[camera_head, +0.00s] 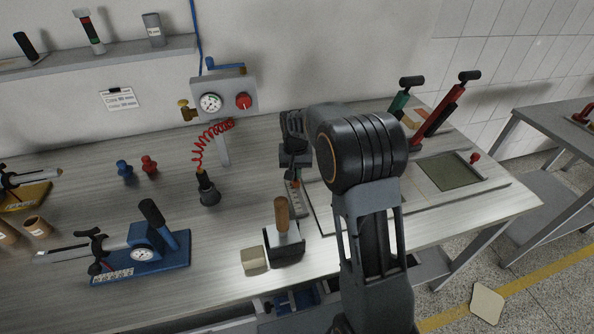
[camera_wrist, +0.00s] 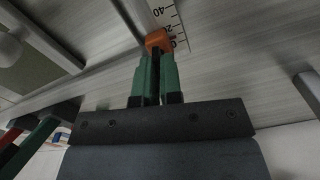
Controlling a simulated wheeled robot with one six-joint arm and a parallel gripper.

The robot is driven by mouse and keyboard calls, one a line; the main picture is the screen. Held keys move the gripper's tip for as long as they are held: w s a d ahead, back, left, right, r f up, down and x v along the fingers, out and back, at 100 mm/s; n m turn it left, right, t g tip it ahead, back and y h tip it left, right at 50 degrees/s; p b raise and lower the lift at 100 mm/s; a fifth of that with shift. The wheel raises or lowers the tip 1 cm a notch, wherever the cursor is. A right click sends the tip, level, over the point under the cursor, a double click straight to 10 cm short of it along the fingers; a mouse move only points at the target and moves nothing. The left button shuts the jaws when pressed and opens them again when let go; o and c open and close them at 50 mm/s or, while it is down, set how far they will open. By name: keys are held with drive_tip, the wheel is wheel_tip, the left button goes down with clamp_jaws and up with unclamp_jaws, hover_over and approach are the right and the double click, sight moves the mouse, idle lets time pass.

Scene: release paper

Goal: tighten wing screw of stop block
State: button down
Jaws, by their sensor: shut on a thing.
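The orange stop block (camera_wrist: 160,40) sits on a white ruler scale (camera_wrist: 172,17) near its zero end in the wrist view. In the head view a bit of the orange block (camera_head: 295,184) shows at the far end of the scale (camera_head: 294,204). My gripper (camera_wrist: 154,62) points down at the block, its green-sided fingers close together at the block. The fingers are shut on the wing screw, which they mostly hide. How far the screw is turned cannot be seen.
A wooden-handled block (camera_head: 284,240) and a small beige block (camera_head: 254,260) stand at the front. A black nozzle (camera_head: 207,190) on a red coiled hose stands left of the scale. Red and green levers (camera_head: 440,108) rise at the back right.

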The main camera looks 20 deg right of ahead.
drive_tip(key=m, duration=0.5)
drive_tip(key=shift+m, duration=0.3)
drive_tip(key=m, duration=0.5)
drive_tip(key=shift+m, duration=0.3)
drive_tip(key=c, duration=1.3)
unclamp_jaws()
drive_tip(key=shift+r, duration=0.15)
wheel_tip(320, 180, up, 14)
drive_tip(key=shift+f+p, duration=0.2)
drive_tip(key=shift+p, duration=0.1)
